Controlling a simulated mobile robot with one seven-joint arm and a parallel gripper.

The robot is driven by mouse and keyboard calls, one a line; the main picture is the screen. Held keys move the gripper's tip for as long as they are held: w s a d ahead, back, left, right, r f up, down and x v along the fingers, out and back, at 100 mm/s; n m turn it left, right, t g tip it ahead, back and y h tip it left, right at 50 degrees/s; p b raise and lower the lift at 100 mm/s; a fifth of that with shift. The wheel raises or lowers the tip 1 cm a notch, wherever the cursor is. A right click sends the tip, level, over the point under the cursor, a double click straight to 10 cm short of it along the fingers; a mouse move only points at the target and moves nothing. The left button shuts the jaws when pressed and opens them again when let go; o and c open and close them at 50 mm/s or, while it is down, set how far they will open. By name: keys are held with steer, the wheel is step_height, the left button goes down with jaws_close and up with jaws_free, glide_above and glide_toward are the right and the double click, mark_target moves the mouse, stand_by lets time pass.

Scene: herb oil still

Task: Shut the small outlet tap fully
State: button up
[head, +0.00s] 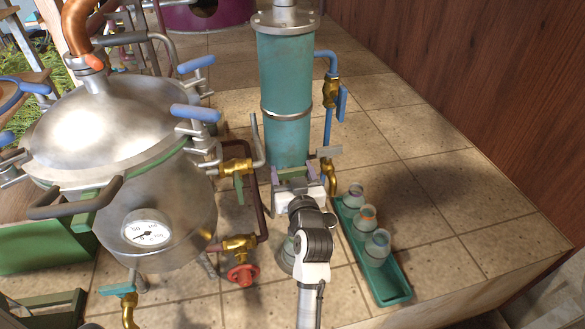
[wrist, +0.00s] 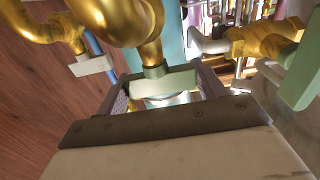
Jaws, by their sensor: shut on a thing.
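The small outlet tap (wrist: 150,40) fills the upper middle of the wrist view, brass with a pale grey-green lever (wrist: 165,86). The lever lies crosswise, slightly tilted, between my fingers. My gripper (wrist: 163,92) is shut on this lever. In the head view my gripper (head: 298,178) is at the foot of the teal column (head: 286,100), and its fingers and wrist mostly hide the tap and lever. I cannot tell from these views how far the tap is turned.
Right of my gripper stands another brass tap (head: 331,180) with a grey lever. Left is a brass valve (head: 236,167) with a green handle, beside the steel still (head: 110,140). A red-handled valve (head: 242,272) sits lower. A green tray (head: 393,286) holds several small jars at right.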

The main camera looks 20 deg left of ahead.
steer(key=shift+a, duration=0.1)
stand_by(0.3)
steer(key=o, duration=0.9)
steer(key=shift+s, duration=0.1)
